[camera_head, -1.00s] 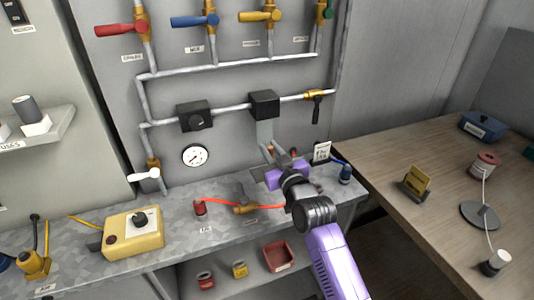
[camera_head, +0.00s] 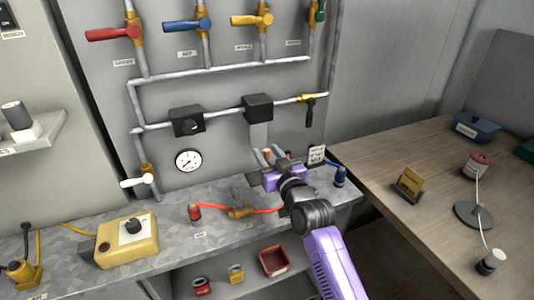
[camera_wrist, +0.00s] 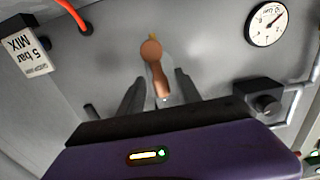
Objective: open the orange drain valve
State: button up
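The orange drain valve shows in the wrist view as an orange-brown handle (camera_wrist: 157,75) with a round knob, against the grey wall. My gripper (camera_wrist: 157,80) has one dark finger on each side of this handle, with a visible gap at each side. In the head view my purple gripper (camera_head: 270,157) is raised in front of the wall, below the right black box. Only a small orange bit of the valve shows between the fingers there, and the gripper hides the rest.
A round gauge (camera_head: 188,160) is on the wall to the left. A white sign (camera_head: 316,155) and a blue fitting (camera_head: 340,177) stand close on the right. An orange hose (camera_head: 218,208) lies on the metal bench (camera_head: 175,225) below. A wooden table (camera_head: 380,165) is at right.

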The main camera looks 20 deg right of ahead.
jog(key=shift+r, duration=0.1)
jog(key=s+b, duration=0.1)
jog(key=s, duration=0.6)
jog(key=shift+s, duration=0.4)
